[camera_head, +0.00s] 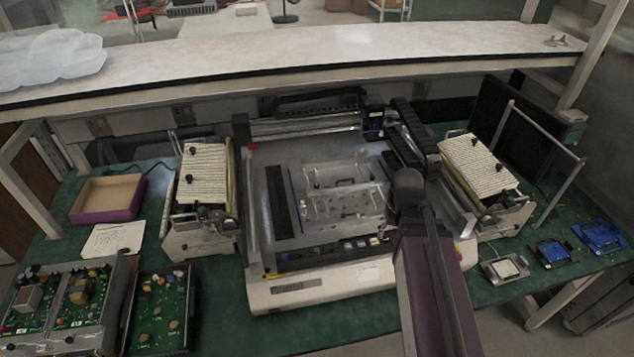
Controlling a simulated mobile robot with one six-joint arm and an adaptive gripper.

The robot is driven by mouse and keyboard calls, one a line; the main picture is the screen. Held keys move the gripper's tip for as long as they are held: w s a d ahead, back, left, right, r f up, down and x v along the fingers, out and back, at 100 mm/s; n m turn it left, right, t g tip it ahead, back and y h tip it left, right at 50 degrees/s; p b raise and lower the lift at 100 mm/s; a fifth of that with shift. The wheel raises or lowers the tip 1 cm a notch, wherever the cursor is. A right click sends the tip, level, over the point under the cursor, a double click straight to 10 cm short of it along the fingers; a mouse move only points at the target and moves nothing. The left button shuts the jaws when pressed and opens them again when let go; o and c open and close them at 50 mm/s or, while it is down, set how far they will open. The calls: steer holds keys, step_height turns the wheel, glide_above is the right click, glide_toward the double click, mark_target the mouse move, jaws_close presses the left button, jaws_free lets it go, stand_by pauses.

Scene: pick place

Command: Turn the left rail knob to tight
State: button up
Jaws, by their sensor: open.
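A pick-and-place machine (335,287) stands in the middle of the green bench. Its grey bed holds clear rails (345,205) with small dark fittings. Several small black knobs show on the left side unit, one on its upper part (190,151) and one lower down (188,178). I cannot tell which part is the left rail knob, or whether it is tight or loose. My purple arm (432,290) reaches up from the bottom over the machine's right side, and its dark rounded joint (408,186) covers part of the bed. My gripper's jaws do not show.
Ribbed feeder units stand left (205,170) and right (480,170) of the machine. A purple-edged box (106,212) and open circuit units (65,310) lie left. Small blue devices (598,237) lie right. A pale shelf (280,55) spans the back above the machine.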

steer(key=w+a+r+n+y+p, duration=0.1)
steer(key=w+a+n, duration=0.1)
steer(key=w, duration=0.2)
steer(key=w+a+r+n+t+p, duration=0.1)
steer(key=w+a+r, duration=0.1)
steer(key=w+a, duration=0.15)
steer(key=w+a+r+n+y+p, duration=0.1)
steer(key=w+a+n, duration=0.1)
steer(key=w, duration=0.2)
steer(key=n+t+y+p, duration=0.1)
steer(key=n+y+p, duration=0.15)
steer(key=n, duration=0.35)
glide_toward(317, 184)
step_height(317, 184, up, 5)
steer(key=shift+s+d+h, duration=0.45)
steer(key=shift+s+d, duration=0.05)
steer(key=shift+f, duration=0.15)
steer(key=b+x, duration=1.2)
steer(key=x, duration=0.1)
steer(key=shift+a+f, duration=0.1)
steer(key=shift+f, duration=0.2)
steer(key=shift+c, duration=0.2)
jaws_close()
